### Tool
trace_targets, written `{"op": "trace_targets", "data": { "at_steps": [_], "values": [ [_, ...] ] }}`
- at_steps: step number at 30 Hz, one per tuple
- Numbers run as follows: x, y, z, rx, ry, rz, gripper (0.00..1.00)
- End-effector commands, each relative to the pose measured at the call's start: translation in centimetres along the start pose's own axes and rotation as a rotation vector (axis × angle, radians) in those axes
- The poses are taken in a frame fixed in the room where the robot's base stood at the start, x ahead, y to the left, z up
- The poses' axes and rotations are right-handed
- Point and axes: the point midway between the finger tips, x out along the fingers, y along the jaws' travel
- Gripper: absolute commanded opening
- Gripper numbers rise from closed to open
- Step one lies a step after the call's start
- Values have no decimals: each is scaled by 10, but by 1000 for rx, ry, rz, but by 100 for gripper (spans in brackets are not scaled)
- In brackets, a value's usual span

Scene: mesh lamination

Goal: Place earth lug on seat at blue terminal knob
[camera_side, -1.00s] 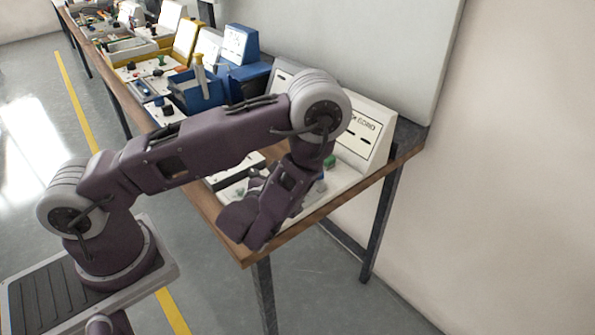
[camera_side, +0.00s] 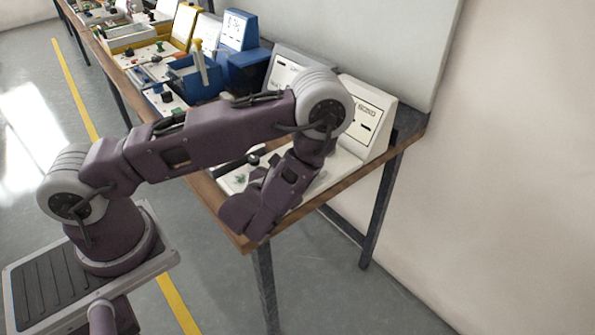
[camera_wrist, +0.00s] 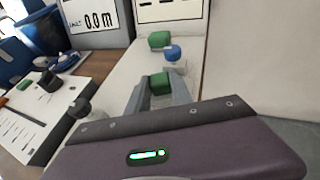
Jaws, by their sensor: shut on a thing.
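In the wrist view my gripper (camera_wrist: 160,88) has its two grey fingers closed on a small green piece (camera_wrist: 159,82), which I take to be the earth lug. The blue terminal knob (camera_wrist: 173,52) stands just beyond the fingertips, slightly right. A pale block (camera_wrist: 174,66) shows below the blue knob, partly hidden by my fingers and the held piece. A separate green knob (camera_wrist: 159,40) stands behind and left of the blue one. I cannot tell whether the held piece touches the block. In the side view my wrist hides the fingertips and terminals.
A white meter panel (camera_wrist: 95,18) reading 0.0 stands at the back left. Dark knobs (camera_wrist: 48,81) rise from a white board at left. A blue bin (camera_side: 193,77) stands along the wooden bench (camera_side: 245,240). The wall is at right.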

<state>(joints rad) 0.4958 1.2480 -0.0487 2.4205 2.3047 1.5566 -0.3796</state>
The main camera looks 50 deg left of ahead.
Motion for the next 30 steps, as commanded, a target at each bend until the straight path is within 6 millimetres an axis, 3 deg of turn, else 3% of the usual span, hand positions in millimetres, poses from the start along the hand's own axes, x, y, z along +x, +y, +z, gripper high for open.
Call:
{"op": "trace_targets", "data": {
  "at_steps": [4, 5, 8, 20, 30],
  "values": [
    [1, 0, -3, 0, 1, 0, 0],
    [1, 0, -3, 0, 0, 0, 32],
    [1, 0, -3, 0, 0, 0, 52],
    [-2, -1, 6, -1, -2, -1, 52],
    [-30, 0, 74, -6, -3, -1, 52]
  ]
}}
